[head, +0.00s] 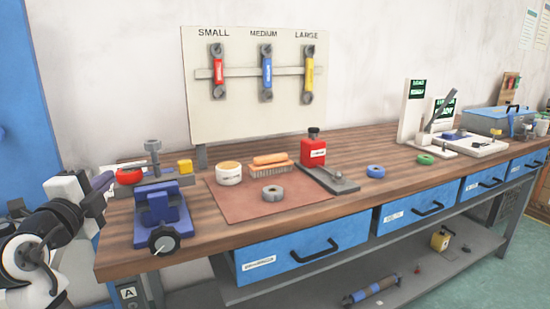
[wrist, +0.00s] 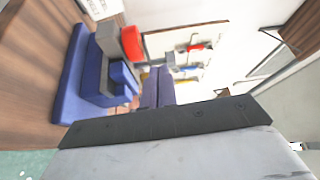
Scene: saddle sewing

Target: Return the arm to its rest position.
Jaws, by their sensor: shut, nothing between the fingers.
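My gripper (head: 103,183) is at the left end of the workbench, beside the blue vise (head: 160,213) and apart from it. Its dark purple fingers are together and hold nothing. In the wrist view the paired fingers (wrist: 158,88) show in the middle, past the grey gripper body. The blue vise also fills the left of the wrist view (wrist: 80,85). My arm comes in from the lower left of the head view, bent low in front of the blue panel.
A tool board (head: 225,115) stands behind. Floor room shows at the lower right.

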